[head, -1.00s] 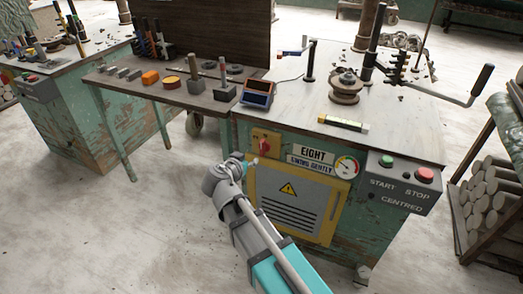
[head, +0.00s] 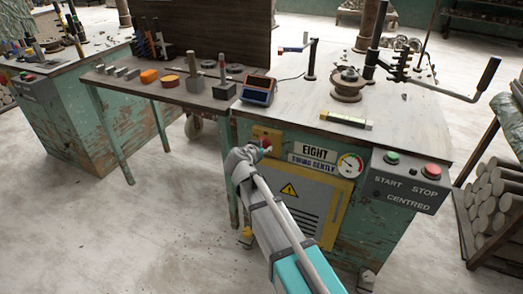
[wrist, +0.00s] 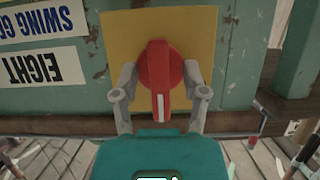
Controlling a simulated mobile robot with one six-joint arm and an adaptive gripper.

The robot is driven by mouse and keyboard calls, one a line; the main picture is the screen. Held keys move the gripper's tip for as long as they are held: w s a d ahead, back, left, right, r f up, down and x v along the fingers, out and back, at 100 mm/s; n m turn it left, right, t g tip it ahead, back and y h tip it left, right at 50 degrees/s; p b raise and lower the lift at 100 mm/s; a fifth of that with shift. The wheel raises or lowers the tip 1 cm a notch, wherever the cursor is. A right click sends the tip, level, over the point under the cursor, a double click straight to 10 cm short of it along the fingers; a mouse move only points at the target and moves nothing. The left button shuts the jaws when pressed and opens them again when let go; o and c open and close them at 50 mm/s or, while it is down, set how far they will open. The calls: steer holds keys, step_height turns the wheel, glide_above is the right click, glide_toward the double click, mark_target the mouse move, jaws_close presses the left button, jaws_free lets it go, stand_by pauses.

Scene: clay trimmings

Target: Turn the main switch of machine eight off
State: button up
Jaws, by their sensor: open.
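The main switch is a red rotary knob with a white line on its grip, mounted on a yellow plate. In the wrist view the knob (wrist: 160,66) fills the middle of the plate (wrist: 198,30), its grip and line upright in the picture. My gripper (wrist: 159,76) is open, one finger on each side of the knob; I cannot tell whether they touch it. In the head view my arm covers most of the knob, and the yellow plate (head: 262,132) shows above my wrist. The "EIGHT" label (head: 314,150) is right of it and appears upside down in the wrist view.
A dial (head: 350,165) and a box with green and red buttons (head: 410,180) are to the right. A yellow-framed panel (head: 338,205) is below. The bench top (head: 300,105) overhangs above, with a small screen unit (head: 258,90) near its edge.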

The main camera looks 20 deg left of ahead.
steer(key=shift+w, duration=0.15)
jaws_close()
steer(key=shift+a, duration=0.1)
